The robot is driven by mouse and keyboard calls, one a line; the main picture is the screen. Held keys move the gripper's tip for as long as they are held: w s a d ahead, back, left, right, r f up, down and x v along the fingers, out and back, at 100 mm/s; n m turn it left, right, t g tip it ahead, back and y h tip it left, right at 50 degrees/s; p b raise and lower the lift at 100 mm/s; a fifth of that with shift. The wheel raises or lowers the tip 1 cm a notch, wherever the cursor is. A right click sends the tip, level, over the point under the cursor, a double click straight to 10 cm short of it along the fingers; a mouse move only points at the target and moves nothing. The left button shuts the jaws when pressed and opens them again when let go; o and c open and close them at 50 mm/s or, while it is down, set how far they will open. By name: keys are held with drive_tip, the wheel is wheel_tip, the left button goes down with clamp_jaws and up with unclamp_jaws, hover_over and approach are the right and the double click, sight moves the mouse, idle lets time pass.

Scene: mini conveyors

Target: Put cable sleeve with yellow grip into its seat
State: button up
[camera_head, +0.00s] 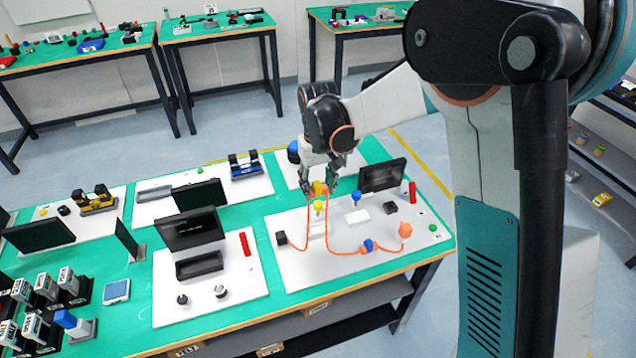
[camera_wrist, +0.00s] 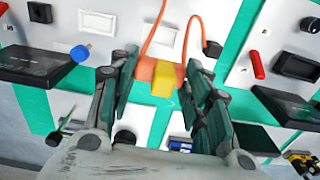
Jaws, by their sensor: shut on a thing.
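The cable sleeve, orange with a yellow grip (camera_wrist: 163,82), is between the fingers of my gripper (camera_wrist: 162,88) in the wrist view. In the head view my gripper (camera_head: 319,182) is shut on the sleeve and holds it above the white board (camera_head: 300,270). Orange cable (camera_head: 328,232) hangs from the sleeve in two strands. One runs to a black block (camera_head: 281,238), the other to a sleeve with a blue grip (camera_head: 369,245) and an orange end piece (camera_head: 405,230). White rectangular blocks (camera_wrist: 98,22) lie on the board; I cannot tell which is the seat.
A black screen (camera_head: 382,176) stands right of my gripper, with a red cylinder (camera_head: 412,192) beside it. A blue knob (camera_head: 355,196) stands near a white block. Another board with a screen (camera_head: 190,228) lies to the left. The board's front part is mostly clear.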

sight(318, 194)
drive_tip(key=shift+f+b, duration=4.65)
drive_tip(key=shift+f, duration=2.1)
drive_tip(key=shift+f+b, duration=0.85)
drive_tip(key=shift+f, duration=0.2)
drive_tip(key=o, duration=1.1)
drive_tip(key=shift+o, duration=0.2)
wheel_tip(318, 194, up, 12)
